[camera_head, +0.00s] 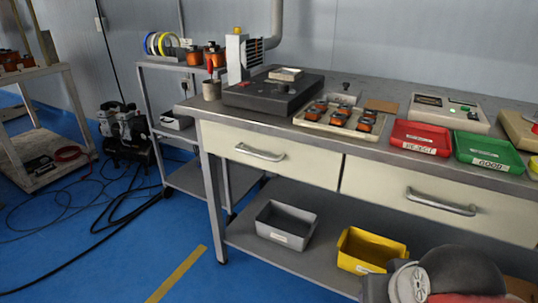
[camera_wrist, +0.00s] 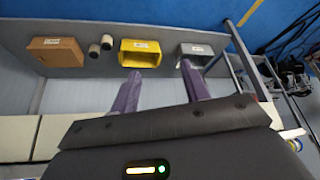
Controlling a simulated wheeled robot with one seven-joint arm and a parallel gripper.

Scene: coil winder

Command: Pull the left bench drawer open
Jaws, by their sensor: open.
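The left bench drawer (camera_head: 305,168) has a cream front under the worktop and looks closed in the head view. Its curved metal bar handle (camera_head: 260,154) is near the middle of the front, with nothing on it. My gripper (camera_wrist: 161,86) shows in the wrist view with its two purple fingers apart and nothing between them. The fingers point toward the lower shelf and its bins. The gripper is outside the head view, where only part of my arm shows at the bottom right. The handle cannot be made out in the wrist view.
The right drawer (camera_head: 370,186) looks closed beside the left one. A grey bin (camera_head: 286,224) and a yellow bin (camera_head: 371,249) stand on the lower shelf. A bench leg (camera_head: 214,205) stands at the left end. A trolley (camera_head: 150,105) is further left; blue floor in front is clear.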

